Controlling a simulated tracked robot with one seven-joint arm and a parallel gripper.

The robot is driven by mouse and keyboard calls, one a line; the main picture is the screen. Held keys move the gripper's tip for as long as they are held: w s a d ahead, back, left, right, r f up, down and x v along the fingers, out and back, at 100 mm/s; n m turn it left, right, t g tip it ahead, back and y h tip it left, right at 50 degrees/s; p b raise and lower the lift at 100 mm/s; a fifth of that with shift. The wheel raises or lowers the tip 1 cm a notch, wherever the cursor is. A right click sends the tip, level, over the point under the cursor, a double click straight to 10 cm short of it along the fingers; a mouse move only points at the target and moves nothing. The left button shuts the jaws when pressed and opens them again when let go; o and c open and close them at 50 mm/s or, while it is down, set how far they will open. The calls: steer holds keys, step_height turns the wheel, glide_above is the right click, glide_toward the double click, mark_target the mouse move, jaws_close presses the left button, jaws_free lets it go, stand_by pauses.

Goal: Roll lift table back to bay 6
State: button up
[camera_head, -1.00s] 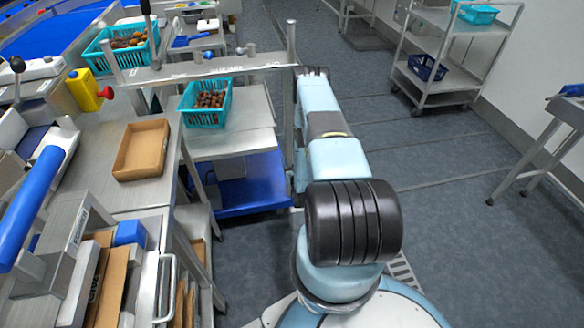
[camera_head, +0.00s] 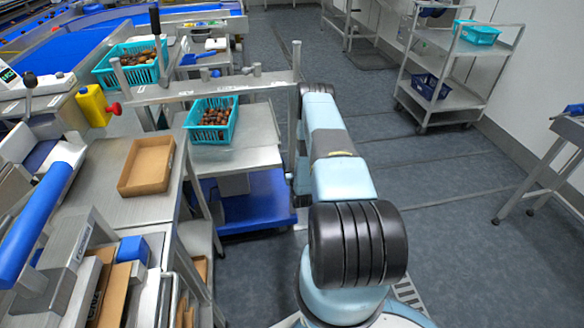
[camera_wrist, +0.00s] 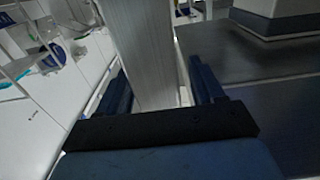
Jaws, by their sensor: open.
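The lift table has a steel top (camera_head: 255,152) and a blue base (camera_head: 258,207). A teal crate of dates (camera_head: 211,121) sits on its top. A steel push bar (camera_head: 215,88) runs along it, with an upright post (camera_head: 296,70) at the right end. My arm reaches forward to that post; in the head view the gripper is hidden behind my arm. In the wrist view my gripper (camera_wrist: 160,88) is open, its dark fingers on either side of a pale metal upright (camera_wrist: 148,50), which looks like the post. Contact cannot be told. No bay 6 marking is legible.
A workbench with a brown tray (camera_head: 147,166) stands close on the left. A wheeled shelf cart (camera_head: 462,105) stands at the back right, and a steel stand (camera_head: 545,170) at the right edge. The grey floor (camera_head: 430,225) between is clear.

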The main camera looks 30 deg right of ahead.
jaws_close()
stand_by(0.5)
stand_by(0.8)
